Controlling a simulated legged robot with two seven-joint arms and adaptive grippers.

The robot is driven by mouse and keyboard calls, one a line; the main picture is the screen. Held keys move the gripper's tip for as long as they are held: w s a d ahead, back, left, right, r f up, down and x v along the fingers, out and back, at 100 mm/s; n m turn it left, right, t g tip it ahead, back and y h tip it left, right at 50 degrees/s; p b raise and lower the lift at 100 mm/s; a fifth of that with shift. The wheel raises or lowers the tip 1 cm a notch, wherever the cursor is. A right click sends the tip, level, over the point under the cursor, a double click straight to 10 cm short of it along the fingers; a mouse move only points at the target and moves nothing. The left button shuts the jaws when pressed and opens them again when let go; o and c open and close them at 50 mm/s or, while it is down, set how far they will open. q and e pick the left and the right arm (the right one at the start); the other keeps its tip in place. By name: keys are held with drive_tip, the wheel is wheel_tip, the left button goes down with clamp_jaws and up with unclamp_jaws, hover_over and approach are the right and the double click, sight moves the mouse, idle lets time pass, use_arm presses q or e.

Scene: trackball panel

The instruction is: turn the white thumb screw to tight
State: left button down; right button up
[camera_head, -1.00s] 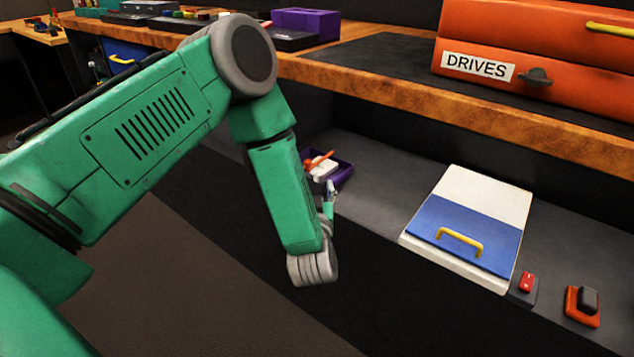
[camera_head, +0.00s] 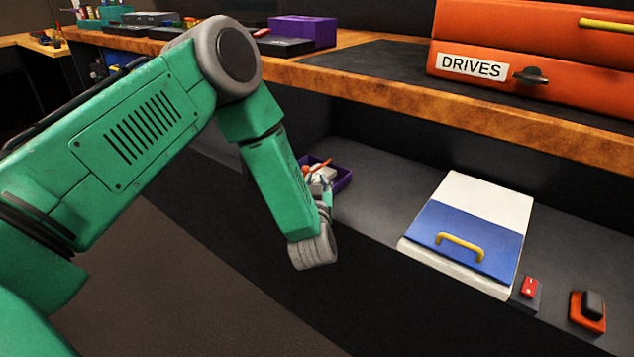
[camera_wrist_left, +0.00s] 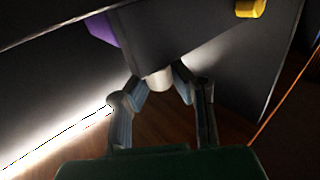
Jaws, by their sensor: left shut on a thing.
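In the left wrist view, a short white cylindrical piece (camera_wrist_left: 160,78), which looks like the white thumb screw, sits at the edge of a dark panel (camera_wrist_left: 190,45). My left gripper (camera_wrist_left: 161,84) has its two fingertips closed around it, one on each side. In the head view my left gripper (camera_head: 323,186) is small and partly hidden by my own wrist, close in front of a purple tray (camera_head: 343,180). The screw cannot be made out clearly there, and its turn angle cannot be read. My right gripper is in neither view.
A white box with a blue lid (camera_head: 470,234) and yellow handle stands right of the gripper. A red switch (camera_head: 529,287) and an orange-based black switch (camera_head: 592,306) are further right. A wooden shelf (camera_head: 400,96) with orange drawers (camera_head: 580,75) overhangs behind.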

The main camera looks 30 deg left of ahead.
use_arm(q)
drive_tip(key=shift+m+t+h+p, duration=0.3)
drive_tip(key=shift+m+h+p, duration=0.15)
drive_tip(key=shift+h, duration=0.15)
drive_tip(key=m+h+p, duration=0.1)
drive_tip(key=h, duration=0.1)
drive_tip(key=m+t+h+p, duration=0.1)
drive_tip(key=shift+s+r+m+t+h+p, duration=0.1)
drive_tip(key=shift+m+t+h+p, duration=0.2)
drive_tip(key=shift+h+p, duration=0.1)
drive_tip(key=m+h+p, duration=0.1)
drive_tip(key=m+h, duration=0.1)
drive_tip(key=h, duration=0.1)
drive_tip(key=shift+a+t, duration=0.15)
drive_tip(key=shift+t, duration=0.15)
drive_tip(key=shift+m+h+p, duration=0.6)
drive_tip(key=shift+m+h, duration=0.65)
drive_tip(key=shift+h, duration=0.85)
drive_tip(key=shift+f+h, duration=0.2)
drive_tip(key=shift+h, duration=0.1)
drive_tip(key=c, duration=1.4)
unclamp_jaws()
drive_tip(key=shift+a, duration=0.1)
drive_tip(key=shift+o, duration=0.2)
